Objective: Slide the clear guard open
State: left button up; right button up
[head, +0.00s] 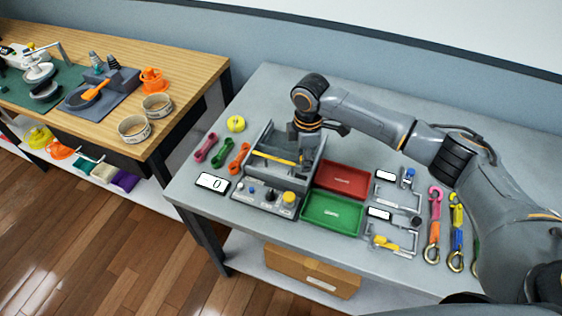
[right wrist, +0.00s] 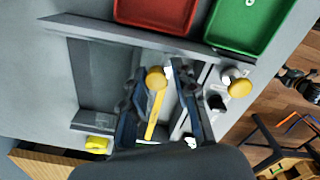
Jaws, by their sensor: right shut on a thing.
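The grey fixture (head: 262,175) stands on the grey table with raised side walls and a control panel in front. The clear guard's pane is hard to make out. A yellow bar (head: 274,157), which looks like its handle, crosses the fixture. My right gripper (head: 305,160) reaches down into the fixture at the bar's right end. In the right wrist view the yellow bar (right wrist: 156,114) lies between the fingers of my right gripper (right wrist: 162,82), which is shut on it; the exact contact is partly hidden. My left gripper is not in view.
A red tray (head: 342,178) and a green tray (head: 332,213) sit right of the fixture. Colored links (head: 222,151) and a display (head: 213,183) lie left. Metal holders (head: 392,238) and straps (head: 455,230) are at the right. A wooden bench (head: 190,75) stands at the left.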

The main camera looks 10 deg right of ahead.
jog(key=shift+w+d+f+b, duration=0.2)
jog(key=shift+w+d+b, duration=0.1)
jog(key=shift+w+d, duration=0.55)
jog(key=shift+w+d+f+b, duration=0.25)
jog(key=shift+w+d, duration=0.25)
jog(key=shift+w, duration=0.5)
jog(key=o, duration=0.5)
jog(key=shift+o, duration=0.2)
jog(key=shift+w, duration=0.15)
